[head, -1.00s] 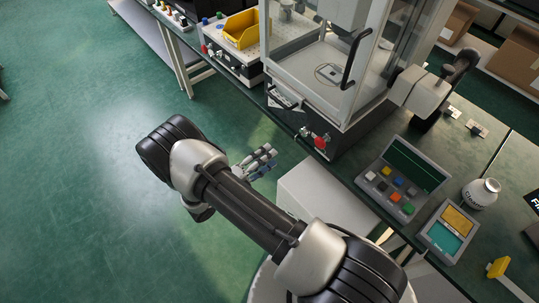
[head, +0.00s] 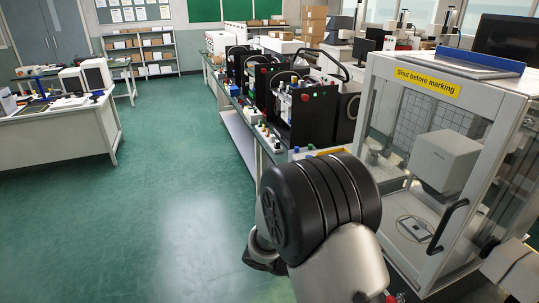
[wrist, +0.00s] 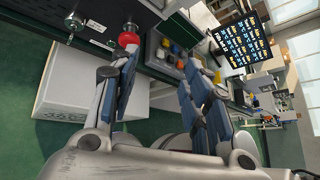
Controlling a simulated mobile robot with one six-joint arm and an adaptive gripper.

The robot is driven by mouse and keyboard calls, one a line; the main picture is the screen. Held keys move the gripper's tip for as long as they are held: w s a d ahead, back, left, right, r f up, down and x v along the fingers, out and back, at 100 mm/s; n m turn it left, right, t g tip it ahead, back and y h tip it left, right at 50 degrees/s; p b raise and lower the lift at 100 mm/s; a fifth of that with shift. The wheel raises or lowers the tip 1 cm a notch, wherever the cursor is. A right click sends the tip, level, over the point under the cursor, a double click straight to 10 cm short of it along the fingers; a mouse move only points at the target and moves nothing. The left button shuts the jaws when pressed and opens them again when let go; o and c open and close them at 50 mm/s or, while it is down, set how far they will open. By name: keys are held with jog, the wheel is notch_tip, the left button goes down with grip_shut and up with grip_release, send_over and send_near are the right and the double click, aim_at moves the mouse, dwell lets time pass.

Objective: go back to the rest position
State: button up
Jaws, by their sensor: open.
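My gripper (wrist: 160,95) shows in the wrist view with its two blue-padded fingers spread apart and nothing between them. In the head view my arm's dark joint and pale link fill the lower middle, and the gripper itself is hidden from that view.
A glass-walled marking cabinet (head: 430,87) with a black door handle (head: 447,226) stands right of my arm. A bench with several black machines (head: 300,110) runs behind it. Open green floor (head: 150,200) lies to the left. A white box (wrist: 85,105) is near the gripper.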

jog(key=s+a+r+m+t+y, duration=0.3)
jog(key=s+r+m+y, duration=0.3)
jog(key=m, duration=0.6)
jog(key=s+a+r+m+t+y, duration=0.3)
jog(key=s+r+m+y, duration=0.3)
jog(key=s+r+m, duration=0.3)
jog(key=s+m, duration=0.1)
jog(key=m, duration=0.2)
jog(key=shift+a+r+t+y, duration=0.3)
jog(key=shift+r, duration=0.1)
